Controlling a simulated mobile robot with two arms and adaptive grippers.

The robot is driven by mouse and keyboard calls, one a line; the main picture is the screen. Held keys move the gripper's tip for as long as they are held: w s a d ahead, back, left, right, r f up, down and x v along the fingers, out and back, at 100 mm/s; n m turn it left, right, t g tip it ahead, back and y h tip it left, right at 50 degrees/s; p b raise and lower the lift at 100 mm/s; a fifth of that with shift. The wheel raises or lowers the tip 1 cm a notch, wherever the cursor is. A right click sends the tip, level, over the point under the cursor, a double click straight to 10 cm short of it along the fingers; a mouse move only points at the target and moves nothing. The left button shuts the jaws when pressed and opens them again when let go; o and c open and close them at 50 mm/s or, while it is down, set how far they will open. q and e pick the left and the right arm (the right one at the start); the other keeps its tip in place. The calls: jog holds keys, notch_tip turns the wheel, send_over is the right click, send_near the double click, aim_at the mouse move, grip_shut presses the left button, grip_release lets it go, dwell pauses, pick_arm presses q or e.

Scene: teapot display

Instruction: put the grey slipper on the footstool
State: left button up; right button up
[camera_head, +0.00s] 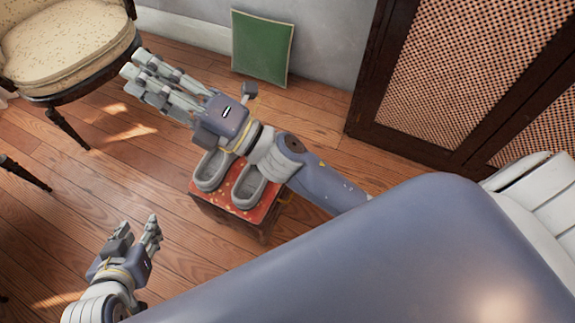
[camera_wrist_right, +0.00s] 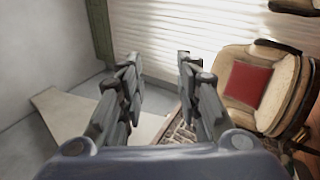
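The footstool (camera_head: 264,213) has a red patterned top and stands on the wood floor in the head view. Two grey slippers rest side by side on its top: the left slipper (camera_head: 203,184) and the right slipper (camera_head: 243,203). My right gripper and forearm pass over the stool and hide the slippers' far ends. My right gripper (camera_head: 134,62) points to the upper left, beyond the slippers. In the right wrist view its fingers (camera_wrist_right: 158,60) are apart with nothing between them. My left gripper (camera_head: 137,225) is open and empty, left of and below the stool.
A cream upholstered chair (camera_head: 65,45) stands at the upper left. A green panel (camera_head: 262,48) leans on the wall, and a lattice-front cabinet (camera_head: 470,70) is at the right. A chair with a red cushion (camera_wrist_right: 248,84) shows in the wrist view. Floor left of the stool is clear.

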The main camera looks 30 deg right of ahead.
jog(key=w+d+f+m+h, duration=0.3)
jog(key=d+f+m+h, duration=1)
jog(key=m, duration=0.5)
jog(key=s+d+f+m+g+h, duration=0.1)
jog(key=s+d+f+m+g, duration=0.1)
jog(key=s+f+m+g, duration=0.2)
jog(key=s+d+f+m+g+h, duration=0.1)
jog(key=s+d+f+m+g, duration=0.2)
jog(key=s+f, duration=0.5)
notch_tip(320, 180, down, 2)
jog(key=shift+f+m+g, duration=0.1)
jog(key=shift+m+g, duration=0.3)
jog(key=shift+m, duration=0.3)
